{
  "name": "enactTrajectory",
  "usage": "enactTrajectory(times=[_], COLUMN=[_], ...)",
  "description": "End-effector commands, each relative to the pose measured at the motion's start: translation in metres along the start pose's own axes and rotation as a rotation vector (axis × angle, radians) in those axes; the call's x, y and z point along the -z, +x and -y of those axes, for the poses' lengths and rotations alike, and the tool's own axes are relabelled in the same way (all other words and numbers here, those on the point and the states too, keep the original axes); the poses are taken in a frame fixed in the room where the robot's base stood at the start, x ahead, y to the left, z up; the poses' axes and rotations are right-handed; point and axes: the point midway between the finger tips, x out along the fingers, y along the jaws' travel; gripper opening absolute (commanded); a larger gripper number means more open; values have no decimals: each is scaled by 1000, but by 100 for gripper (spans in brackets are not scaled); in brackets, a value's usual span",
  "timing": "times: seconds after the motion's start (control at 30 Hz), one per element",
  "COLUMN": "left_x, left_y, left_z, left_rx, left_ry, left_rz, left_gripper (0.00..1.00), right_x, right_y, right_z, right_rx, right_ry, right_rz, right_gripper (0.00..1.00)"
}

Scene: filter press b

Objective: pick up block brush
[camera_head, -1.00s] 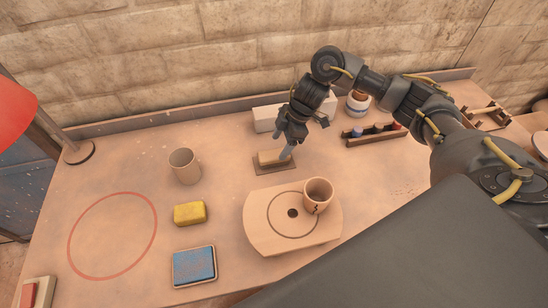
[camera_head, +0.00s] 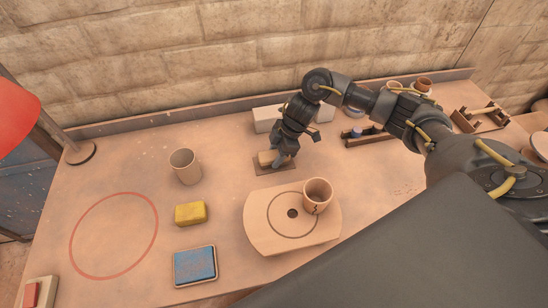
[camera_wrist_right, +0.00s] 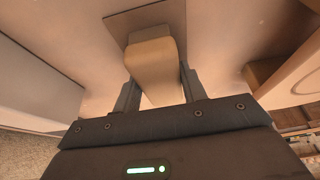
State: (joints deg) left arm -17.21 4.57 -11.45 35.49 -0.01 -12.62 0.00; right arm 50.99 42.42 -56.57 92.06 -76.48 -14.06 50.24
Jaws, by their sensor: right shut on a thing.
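The block brush (camera_head: 265,158) is a small pale tan block on a thin brown mat (camera_head: 275,171) toward the back of the table. My right gripper (camera_head: 276,162) reaches down over it from behind and is shut on it. In the right wrist view the brush (camera_wrist_right: 152,62) sits between the two fingers of the gripper (camera_wrist_right: 155,85), one on each side, with the mat (camera_wrist_right: 118,24) just beyond it. I cannot tell whether the brush is clear of the mat. My left gripper is not in view.
A round-edged wooden board (camera_head: 262,232) bears a cracked cup (camera_head: 318,194). Another cup (camera_head: 185,166), a yellow sponge (camera_head: 191,213) and a blue pad in a tray (camera_head: 195,265) stand left of it. A white block (camera_head: 266,117) is behind the gripper. The red-ringed area (camera_head: 112,235) is empty.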

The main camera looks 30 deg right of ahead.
Motion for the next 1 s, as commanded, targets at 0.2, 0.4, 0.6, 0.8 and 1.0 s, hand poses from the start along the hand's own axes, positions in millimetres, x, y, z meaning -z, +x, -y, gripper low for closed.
enactTrajectory(times=[0.2,0.4,0.6,0.8,1.0], left_x=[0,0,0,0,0], left_y=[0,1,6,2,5], left_z=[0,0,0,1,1], left_rx=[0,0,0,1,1], left_ry=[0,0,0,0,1], left_rz=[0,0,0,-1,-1], left_gripper=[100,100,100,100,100], right_x=[0,2,11,2,-22], right_y=[0,-4,-25,-77,-119], right_z=[0,0,-1,17,44], right_rx=[-1,-1,-5,-7,-4], right_ry=[0,-1,-3,-4,1], right_rz=[0,-1,-2,2,4], right_gripper=[17,17,17,17,17])
